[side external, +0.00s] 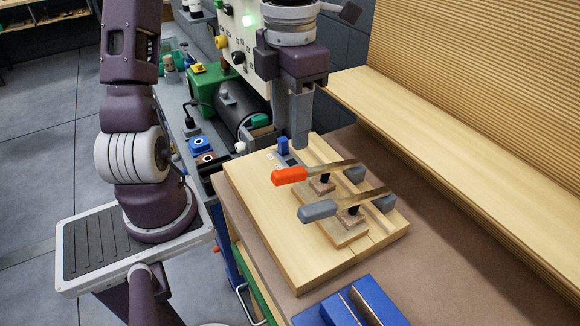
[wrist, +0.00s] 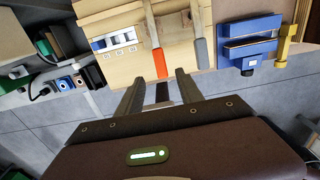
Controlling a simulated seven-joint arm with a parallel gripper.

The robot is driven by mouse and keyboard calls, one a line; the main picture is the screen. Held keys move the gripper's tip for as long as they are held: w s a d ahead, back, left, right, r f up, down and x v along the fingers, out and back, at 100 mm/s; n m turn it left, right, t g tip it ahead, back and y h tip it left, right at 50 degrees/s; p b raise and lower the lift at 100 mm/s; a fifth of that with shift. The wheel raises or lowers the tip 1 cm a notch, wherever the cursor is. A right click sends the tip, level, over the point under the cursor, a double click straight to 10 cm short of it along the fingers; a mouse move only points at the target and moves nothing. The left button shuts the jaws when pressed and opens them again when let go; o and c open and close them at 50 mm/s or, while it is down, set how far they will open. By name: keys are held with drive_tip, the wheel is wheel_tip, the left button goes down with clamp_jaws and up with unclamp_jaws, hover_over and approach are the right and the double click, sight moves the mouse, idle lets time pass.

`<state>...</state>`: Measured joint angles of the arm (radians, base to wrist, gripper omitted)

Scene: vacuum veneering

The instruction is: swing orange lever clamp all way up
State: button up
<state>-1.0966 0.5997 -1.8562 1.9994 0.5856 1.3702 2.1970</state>
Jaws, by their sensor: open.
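The orange lever clamp (side external: 290,175) has its orange grip at the left end of a metal arm, lying low and nearly level over the wooden board (side external: 252,198). In the wrist view its orange grip (wrist: 160,62) points toward my gripper. My gripper (side external: 301,144) points down beyond the orange grip in the side view, apart from it. In the wrist view my gripper (wrist: 160,76) has its two fingers spread, with the grip's end showing between the tips and nothing held. Depth between tips and grip is hard to tell.
A grey lever clamp (side external: 320,210) lies parallel beside the orange one, also low; its grip (wrist: 202,52) is close to one finger in the wrist view. A blue vise-like block (side external: 350,305) is at the front. A pump (side external: 235,103) and control panel stand behind.

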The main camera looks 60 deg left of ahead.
sight(290, 171)
wheel_tip(290, 171, down, 10)
drive_tip(key=shift+r, duration=0.1)
clamp_jaws()
idle(1.5)
